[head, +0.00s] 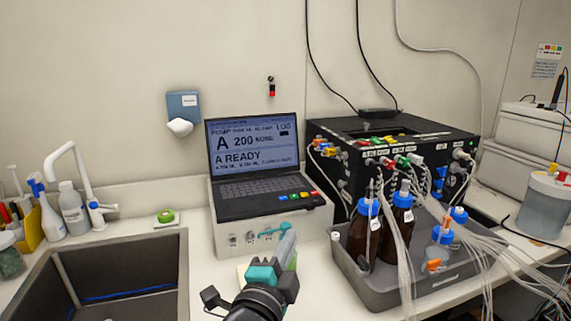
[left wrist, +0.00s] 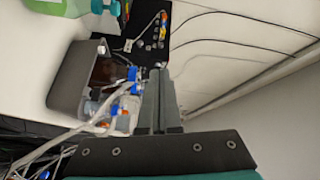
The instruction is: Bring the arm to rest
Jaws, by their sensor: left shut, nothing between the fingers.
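My left gripper (head: 286,250) shows at the bottom middle of the head view, in front of the pump box with the laptop. Its fingers also show in the left wrist view (left wrist: 160,98), side by side, shut with nothing between them. It is apart from the grey tray (head: 440,283) of bottles to its right. My right gripper is in neither view.
The laptop (head: 252,160) reads "A READY" on its pump box (head: 270,225). A black box (head: 330,128) with tubes stands behind the brown bottles (head: 366,232). Loose tubes hang at right.

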